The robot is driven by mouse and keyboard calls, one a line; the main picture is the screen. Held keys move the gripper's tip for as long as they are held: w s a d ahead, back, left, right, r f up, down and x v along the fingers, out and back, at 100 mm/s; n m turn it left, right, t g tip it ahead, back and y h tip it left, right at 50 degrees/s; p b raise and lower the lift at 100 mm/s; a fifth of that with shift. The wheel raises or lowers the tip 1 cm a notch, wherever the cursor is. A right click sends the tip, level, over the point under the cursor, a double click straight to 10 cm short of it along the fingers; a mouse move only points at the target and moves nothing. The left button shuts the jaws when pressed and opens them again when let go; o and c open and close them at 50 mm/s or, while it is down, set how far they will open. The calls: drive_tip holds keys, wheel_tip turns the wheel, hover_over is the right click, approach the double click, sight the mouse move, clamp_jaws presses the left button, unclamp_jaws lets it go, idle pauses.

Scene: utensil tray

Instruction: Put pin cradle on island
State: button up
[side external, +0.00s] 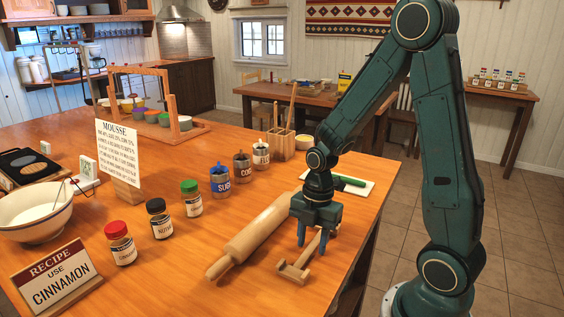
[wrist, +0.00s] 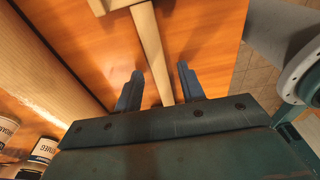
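The pin cradle (side external: 294,271), a light wooden piece with a long bar and a cross end, lies at the right edge of the island (side external: 150,262), which has an orange wooden top. My gripper (side external: 312,242) is over the cradle, pointing down. In the wrist view, the cradle's bar (wrist: 150,42) runs between the two fingers of my gripper (wrist: 160,72), with gaps on both sides. The fingers are open. I cannot tell how far down they reach beside the bar. The cradle's far end is partly hidden by my gripper.
A rolling pin (side external: 250,238) lies just left of the cradle. Several jars (side external: 193,198) stand in a row farther left. A white board (side external: 352,184) with a green-handled item and a wooden utensil block (side external: 281,143) are behind my gripper. The front middle of the island is clear.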

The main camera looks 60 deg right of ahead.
sight(314, 243)
idle(0.3)
wheel_tip(314, 243, up, 12)
drive_tip(key=d, duration=0.1)
drive_tip(key=shift+d, duration=0.2)
idle(0.5)
drive_tip(key=shift+r, duration=0.15)
idle(0.4)
drive_tip(key=s+a+r+m+t+h, duration=0.1)
drive_tip(key=s+a+r+m+t, duration=0.4)
drive_tip(key=m, duration=1.3)
drive_tip(key=s+a+r, duration=0.2)
drive_tip(key=s, duration=0.2)
drive_tip(key=shift+s+a+r+t, duration=0.3)
drive_tip(key=shift+a+r, duration=0.05)
